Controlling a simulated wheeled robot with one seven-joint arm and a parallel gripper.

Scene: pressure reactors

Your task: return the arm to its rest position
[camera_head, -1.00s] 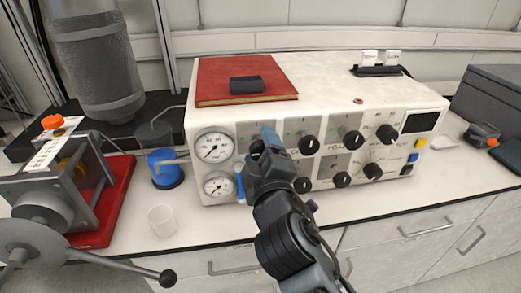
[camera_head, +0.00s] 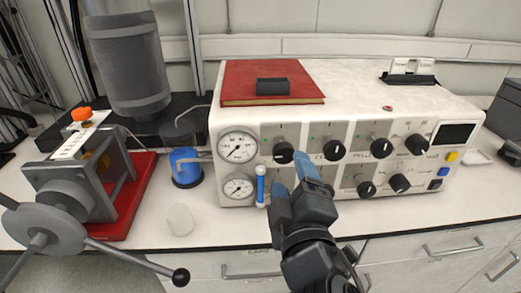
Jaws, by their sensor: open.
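My gripper (camera_head: 292,171) is in the lower middle of the head view, with its blue-tipped fingers apart and nothing seen between them. It is in front of the white control box (camera_head: 400,93), over the bench's front part. The fingers point toward the box's knobs and cover part of its front panel. I cannot tell from this view how far the fingertips are from the panel. My arm reaches down from the gripper to the bottom edge of the picture.
A red book (camera_head: 240,82) with a dark block (camera_head: 272,86) lies on the box. A clear beaker (camera_head: 179,220), a blue-based flask (camera_head: 186,166) and a handwheel device (camera_head: 90,175) on a red base stand at left. Bench space right of my gripper is clear.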

